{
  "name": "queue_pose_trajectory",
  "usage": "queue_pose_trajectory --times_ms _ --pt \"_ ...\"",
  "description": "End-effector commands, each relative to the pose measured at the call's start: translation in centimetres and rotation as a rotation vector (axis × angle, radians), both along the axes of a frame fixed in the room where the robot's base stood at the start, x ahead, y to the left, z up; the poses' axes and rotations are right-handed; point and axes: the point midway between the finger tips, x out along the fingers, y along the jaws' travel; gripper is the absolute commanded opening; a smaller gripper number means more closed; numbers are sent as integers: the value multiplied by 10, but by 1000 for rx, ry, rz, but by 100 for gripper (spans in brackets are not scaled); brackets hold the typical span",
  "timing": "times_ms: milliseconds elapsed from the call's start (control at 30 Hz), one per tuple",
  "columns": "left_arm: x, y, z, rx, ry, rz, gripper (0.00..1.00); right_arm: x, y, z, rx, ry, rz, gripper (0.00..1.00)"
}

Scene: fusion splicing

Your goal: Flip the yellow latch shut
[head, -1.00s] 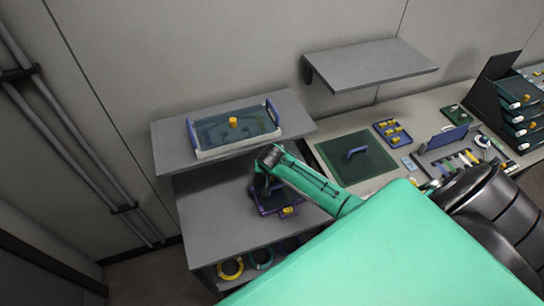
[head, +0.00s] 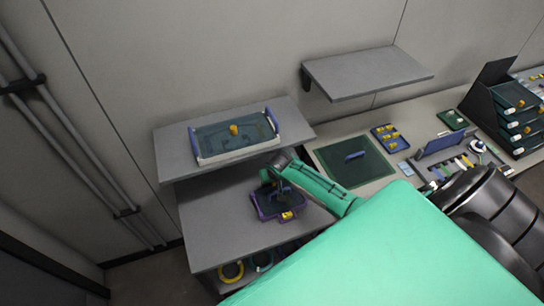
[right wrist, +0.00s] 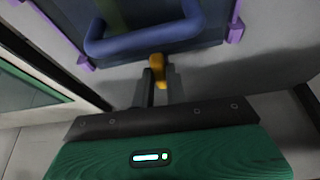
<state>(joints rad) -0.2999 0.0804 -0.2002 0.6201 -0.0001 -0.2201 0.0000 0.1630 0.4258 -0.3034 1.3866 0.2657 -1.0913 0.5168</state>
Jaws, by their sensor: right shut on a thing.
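A dark case with a purple frame (head: 266,214) sits on the lower grey shelf in the head view. Its small yellow latch (head: 287,215) is on the near edge. In the right wrist view the yellow latch (right wrist: 157,64) lies at the tips of my right gripper (right wrist: 161,80), whose fingers are shut on it. A blue handle (right wrist: 145,42) on the case is just beyond the latch. In the head view my right gripper (head: 273,184) is over the case, partly hidden by its own wrist. My left gripper is not in view.
A tray with blue handles and a yellow knob (head: 199,158) is on the upper shelf above. A green mat with a blue handle (head: 375,165) and yellow parts (head: 389,136) lie to the right. Coloured rings (head: 231,271) are below. The lower shelf's left part is clear.

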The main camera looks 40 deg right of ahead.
Motion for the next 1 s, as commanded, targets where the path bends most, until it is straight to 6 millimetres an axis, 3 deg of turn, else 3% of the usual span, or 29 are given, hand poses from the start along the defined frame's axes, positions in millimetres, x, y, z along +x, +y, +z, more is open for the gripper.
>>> queue_pose_trajectory --times_ms 467,500,600,1000 --pt "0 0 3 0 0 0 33 0 -1 0 0 -1 63 0" --pt "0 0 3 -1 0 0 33 0 -1 0 0 -1 63 22" --pt "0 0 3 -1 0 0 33 0 -1 0 0 -1 62 36" --pt "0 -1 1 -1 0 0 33 -2 -1 5 0 -2 62 36"
